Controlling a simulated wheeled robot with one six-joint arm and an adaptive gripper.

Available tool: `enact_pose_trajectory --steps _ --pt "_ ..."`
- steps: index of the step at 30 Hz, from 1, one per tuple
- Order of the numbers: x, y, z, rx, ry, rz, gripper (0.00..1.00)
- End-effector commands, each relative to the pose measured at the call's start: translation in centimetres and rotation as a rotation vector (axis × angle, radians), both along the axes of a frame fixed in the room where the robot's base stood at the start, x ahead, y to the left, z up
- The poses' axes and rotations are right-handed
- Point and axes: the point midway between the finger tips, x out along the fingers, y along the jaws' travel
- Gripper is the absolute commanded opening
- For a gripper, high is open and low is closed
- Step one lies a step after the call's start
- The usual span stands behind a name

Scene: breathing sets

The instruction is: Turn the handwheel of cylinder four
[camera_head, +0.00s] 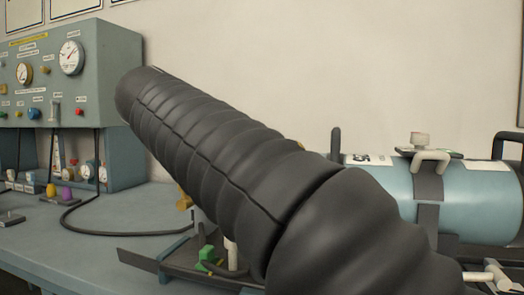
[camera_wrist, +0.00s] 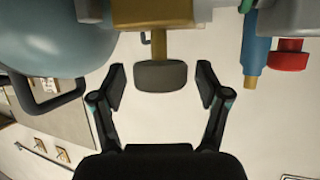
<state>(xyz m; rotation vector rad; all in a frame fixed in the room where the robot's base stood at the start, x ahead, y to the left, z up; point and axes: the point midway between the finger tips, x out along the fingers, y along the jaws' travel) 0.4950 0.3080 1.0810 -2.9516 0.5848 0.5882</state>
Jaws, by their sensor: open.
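In the wrist view a dark grey rounded handwheel (camera_wrist: 160,76) sits on a brass stem (camera_wrist: 158,43). My gripper (camera_wrist: 161,88) is open, with one finger on each side of the handwheel and a visible gap to each. No number shows beside this handwheel, so I cannot tell which cylinder it belongs to. My dark ribbed arm crosses the head view and hides the middle; my gripper is not visible there.
A grey-green gauge panel (camera_head: 105,60) stands at the left on the blue-grey bench (camera_head: 60,245). A black hose (camera_head: 120,233) curves over the bench. In the wrist view a red knob (camera_wrist: 288,57) and a blue fitting (camera_wrist: 257,50) are close at the right; a rounded blue-grey body (camera_wrist: 60,40) is at the left.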

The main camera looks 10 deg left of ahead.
Motion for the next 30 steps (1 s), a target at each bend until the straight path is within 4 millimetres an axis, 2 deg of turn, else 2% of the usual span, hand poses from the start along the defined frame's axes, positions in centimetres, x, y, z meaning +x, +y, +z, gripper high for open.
enact_pose_trajectory --steps 8,15,23,30 --pt "0.1 -0.03 -0.03 0.0 0.0 0.001 0.75" --pt "0.08 -0.02 -0.03 0.0 0.0 0.001 0.15" --pt "0.08 -0.03 -0.09 0.0 -0.001 0.014 0.14" --pt "0.06 -0.11 -0.27 0.002 -0.003 0.107 0.14"
